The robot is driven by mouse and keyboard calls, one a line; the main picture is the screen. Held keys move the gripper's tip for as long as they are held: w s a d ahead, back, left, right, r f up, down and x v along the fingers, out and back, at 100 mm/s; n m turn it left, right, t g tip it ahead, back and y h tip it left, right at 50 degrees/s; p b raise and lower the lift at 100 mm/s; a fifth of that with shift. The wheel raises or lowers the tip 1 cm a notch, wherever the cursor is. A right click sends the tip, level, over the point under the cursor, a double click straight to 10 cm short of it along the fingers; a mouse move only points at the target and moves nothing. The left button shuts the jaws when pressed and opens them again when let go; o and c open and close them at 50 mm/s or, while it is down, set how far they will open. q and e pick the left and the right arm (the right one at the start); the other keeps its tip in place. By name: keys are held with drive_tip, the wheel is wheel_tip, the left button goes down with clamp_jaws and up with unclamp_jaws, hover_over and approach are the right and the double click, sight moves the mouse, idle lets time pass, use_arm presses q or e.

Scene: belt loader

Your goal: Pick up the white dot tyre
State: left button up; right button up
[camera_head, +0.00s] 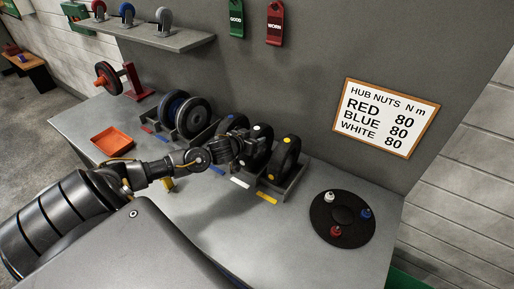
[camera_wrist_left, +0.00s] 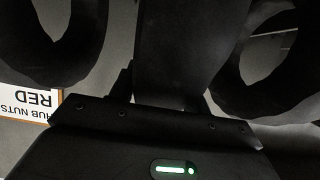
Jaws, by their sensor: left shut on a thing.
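The white dot tyre (camera_head: 259,133) is a black tyre with a white spot on top, standing in the middle of a rack. My left gripper (camera_head: 246,146) is shut on it from the near side and hides part of it. In the left wrist view the gripped tyre (camera_wrist_left: 177,50) fills the space between the fingers, with a tyre on either side and no dot showing. The yellow dot tyre (camera_head: 287,151) stands to its right. Another tyre (camera_head: 234,121) stands to its left, partly behind the gripper. My right gripper is not in view.
Blue, white (camera_head: 240,182) and yellow (camera_head: 266,197) labels lie before the rack. Wheels (camera_head: 195,116) stand in another rack to the left. An orange tray (camera_head: 112,140) and a black disc (camera_head: 326,232) with coloured nuts sit on the bench. The bench front middle is clear.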

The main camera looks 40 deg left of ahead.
use_arm(q)
clamp_jaws()
drive_tip(key=shift+r, duration=0.1)
drive_tip(key=shift+r, duration=0.15)
drive_tip(key=shift+w+r, duration=0.1)
drive_tip(key=shift+r, duration=0.2)
wheel_tip(320, 180, up, 27)
drive_tip(key=p, duration=0.5)
